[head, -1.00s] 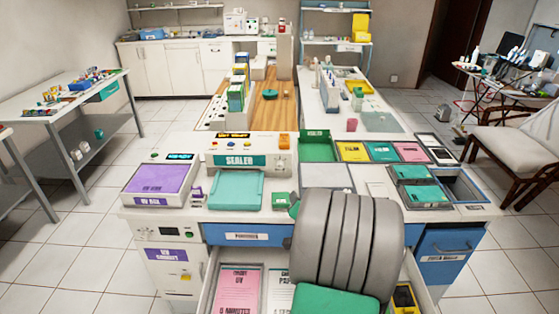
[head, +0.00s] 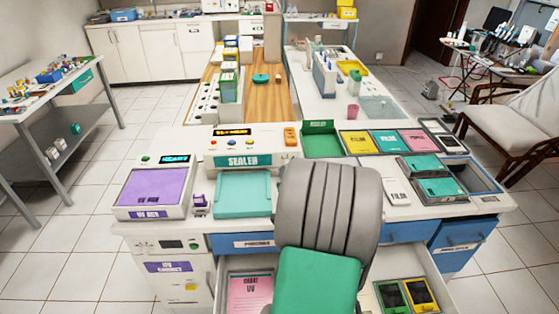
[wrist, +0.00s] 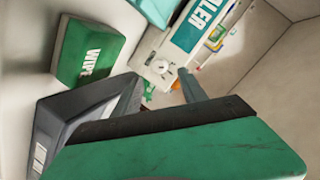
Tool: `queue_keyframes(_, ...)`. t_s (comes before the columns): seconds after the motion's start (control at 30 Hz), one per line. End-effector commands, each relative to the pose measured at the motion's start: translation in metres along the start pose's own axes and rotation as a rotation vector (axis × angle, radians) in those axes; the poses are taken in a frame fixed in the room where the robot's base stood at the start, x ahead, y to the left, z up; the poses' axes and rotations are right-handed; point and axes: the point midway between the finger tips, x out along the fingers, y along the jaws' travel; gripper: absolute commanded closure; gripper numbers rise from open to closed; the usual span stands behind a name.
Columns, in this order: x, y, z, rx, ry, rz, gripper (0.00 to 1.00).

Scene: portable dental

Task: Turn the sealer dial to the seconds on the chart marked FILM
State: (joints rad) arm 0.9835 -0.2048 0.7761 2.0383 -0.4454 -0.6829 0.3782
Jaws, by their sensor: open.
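The sealer (head: 226,146) is a white machine with a teal SEALER label, an amber display and a teal tray in front. Its label also shows in the wrist view (wrist: 192,32). A pink chart (head: 250,292) marked UV lies in the open drawer. I cannot make out a FILM chart row.
A green WIPE box (wrist: 88,52) stands beside my gripper in the wrist view. A purple-topped machine (head: 152,186) stands left of the sealer. A white card or packet (head: 397,191) marked FILM lies to the right. The drawer (head: 424,262) stands open in front.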

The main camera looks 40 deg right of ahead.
Motion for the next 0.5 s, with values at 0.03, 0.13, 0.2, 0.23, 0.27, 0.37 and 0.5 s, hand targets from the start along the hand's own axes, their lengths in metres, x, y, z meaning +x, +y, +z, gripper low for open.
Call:
queue_keyframes(0.03,0.001,0.001,-0.001,0.001,0.001,0.002,0.50)
queue_keyframes(0.13,0.010,0.003,-0.004,0.002,0.004,0.007,0.50)
queue_keyframes(0.2,0.022,0.006,-0.006,0.003,0.008,0.011,0.50)
queue_keyframes(0.23,0.028,0.007,-0.006,0.005,0.009,0.012,0.50)
queue_keyframes(0.27,0.034,0.008,-0.007,0.005,0.010,0.014,0.50)
queue_keyframes(0.37,0.053,0.009,-0.009,0.006,0.013,0.016,0.50)
queue_keyframes(0.5,0.071,0.010,-0.009,0.006,0.013,0.015,0.50)
